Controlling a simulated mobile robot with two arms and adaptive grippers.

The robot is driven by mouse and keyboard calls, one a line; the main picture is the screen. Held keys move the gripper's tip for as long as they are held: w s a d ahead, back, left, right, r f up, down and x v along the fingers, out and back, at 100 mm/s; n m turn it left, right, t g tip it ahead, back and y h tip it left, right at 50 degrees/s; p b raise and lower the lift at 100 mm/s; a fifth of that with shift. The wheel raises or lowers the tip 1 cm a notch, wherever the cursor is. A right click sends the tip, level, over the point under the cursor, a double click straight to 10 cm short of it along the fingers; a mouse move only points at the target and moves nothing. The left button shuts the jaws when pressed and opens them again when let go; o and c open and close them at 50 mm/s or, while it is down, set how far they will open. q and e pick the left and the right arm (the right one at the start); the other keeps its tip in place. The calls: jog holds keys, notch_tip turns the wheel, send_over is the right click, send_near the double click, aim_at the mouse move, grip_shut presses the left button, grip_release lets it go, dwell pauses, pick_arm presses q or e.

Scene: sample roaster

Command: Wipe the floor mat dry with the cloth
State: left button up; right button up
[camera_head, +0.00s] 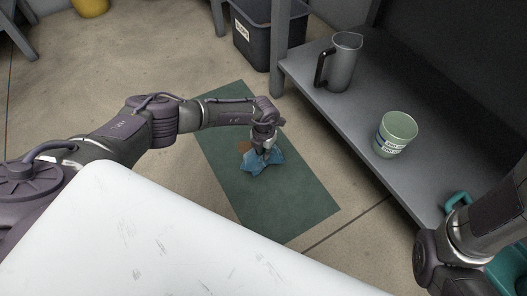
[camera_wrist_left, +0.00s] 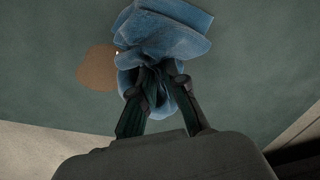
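The green floor mat (camera_head: 290,211) lies flat on the concrete floor in the middle of the head view. My left gripper (camera_head: 264,148) is low over the mat and is shut on the blue cloth (camera_head: 262,163). In the left wrist view the gripper's fingertips (camera_wrist_left: 160,88) pinch the bunched cloth (camera_wrist_left: 162,35). A brown wet patch (camera_head: 244,147) shows on the mat beside the cloth; it also shows in the left wrist view (camera_wrist_left: 97,69). The cloth seems to touch the mat and may cover part of the patch. My right arm is at the lower right; its gripper is out of view.
A grey shelf (camera_head: 364,119) stands right of the mat, bearing a metal jug (camera_head: 344,65) and a pale green cup (camera_head: 396,133). A dark bin (camera_head: 262,36) stands beyond the mat. A teal container (camera_head: 510,268) is at lower right. Floor left of the mat is clear.

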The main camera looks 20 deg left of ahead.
pick_arm(q)
jog(key=o, duration=1.2)
